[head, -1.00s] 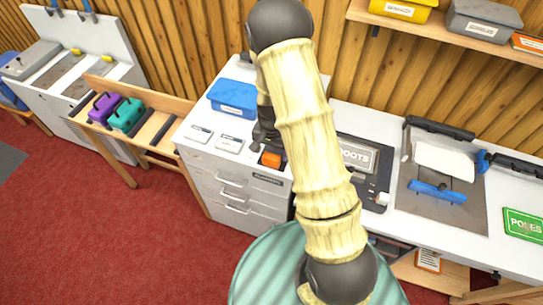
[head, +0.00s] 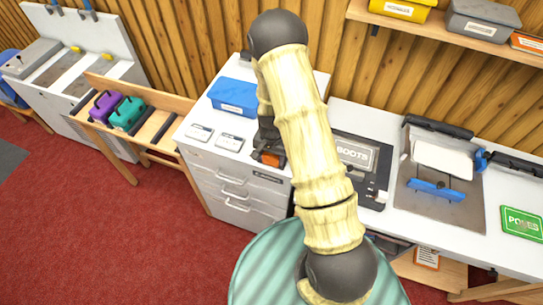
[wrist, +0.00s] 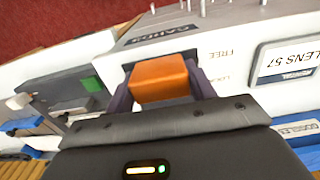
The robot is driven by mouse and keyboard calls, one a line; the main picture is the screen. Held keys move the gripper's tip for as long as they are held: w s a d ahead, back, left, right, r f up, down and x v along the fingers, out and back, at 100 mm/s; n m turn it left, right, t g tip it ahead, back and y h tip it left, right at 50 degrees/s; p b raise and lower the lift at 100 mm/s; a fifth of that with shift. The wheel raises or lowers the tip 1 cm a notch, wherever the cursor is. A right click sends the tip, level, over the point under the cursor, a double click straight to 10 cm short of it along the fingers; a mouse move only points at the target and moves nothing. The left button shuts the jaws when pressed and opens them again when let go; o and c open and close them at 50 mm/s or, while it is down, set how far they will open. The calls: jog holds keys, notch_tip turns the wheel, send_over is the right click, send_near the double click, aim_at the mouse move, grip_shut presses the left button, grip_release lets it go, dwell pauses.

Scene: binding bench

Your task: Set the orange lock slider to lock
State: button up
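The orange lock slider (wrist: 160,80) is a block on the white top of the drawer cabinet. In the wrist view the words FREE and, partly covered, what looks like LOCK are printed to its right. My gripper (wrist: 160,88) is down at the slider, with one dark finger on each side of it. The fingers are very close to its sides; whether they press on it is not clear. In the head view the slider (head: 270,159) shows just under my gripper, partly covered by it.
A blue box (head: 233,97) and two label cards (head: 229,142) stand on the cabinet left of my gripper. A BOOTS-labelled machine (head: 357,153) is to the right, partly behind my arm. A blue-handled press plate (head: 437,191) lies further right.

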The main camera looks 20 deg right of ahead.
jog(key=shift+c, duration=0.6)
jog(key=w+d, duration=0.1)
jog(key=w+d+b, duration=0.1)
jog(key=w, duration=0.1)
jog(key=shift+w+d, duration=0.3)
jog(key=shift+r, duration=0.1)
jog(key=o, duration=1.4)
jog(key=shift+w, duration=0.1)
notch_tip(320, 180, up, 17)
jog(key=b, duration=0.4)
jog(key=shift+r, duration=0.15)
